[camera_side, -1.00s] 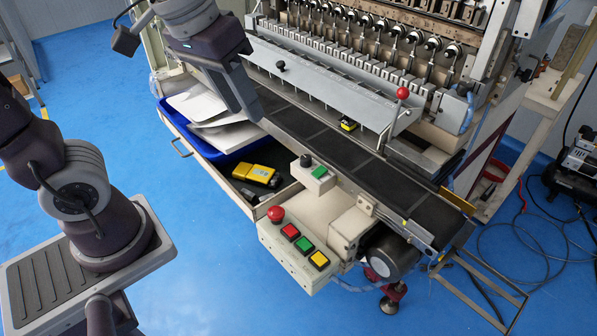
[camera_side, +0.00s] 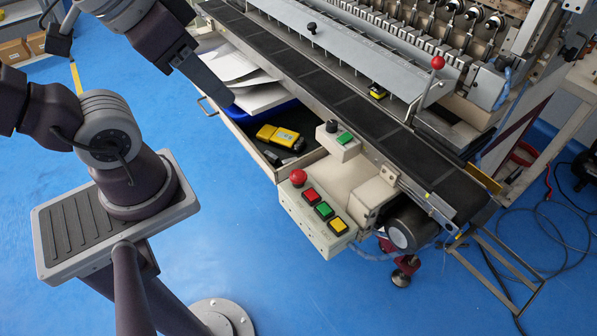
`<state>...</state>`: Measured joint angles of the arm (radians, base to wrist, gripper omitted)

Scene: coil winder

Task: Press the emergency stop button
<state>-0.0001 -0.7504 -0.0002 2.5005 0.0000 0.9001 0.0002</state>
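The emergency stop button (camera_side: 298,177) is a red mushroom knob on the left end of a cream control box (camera_side: 318,222) at the front of the coil winder. Red, green and yellow square buttons sit to its right on the same box. My gripper (camera_side: 225,98) hangs above the open drawer, up and to the left of the red knob and clearly apart from it. It appears narrow and holds nothing that I can see. Whether its fingers are apart cannot be made out.
A drawer (camera_side: 208,112) with a blue tray, white sheets and a yellow tool (camera_side: 278,136) stands open beside the control box. A small box with a black knob and green button (camera_side: 345,138) sits behind. A red-balled lever (camera_side: 437,63) rises farther right.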

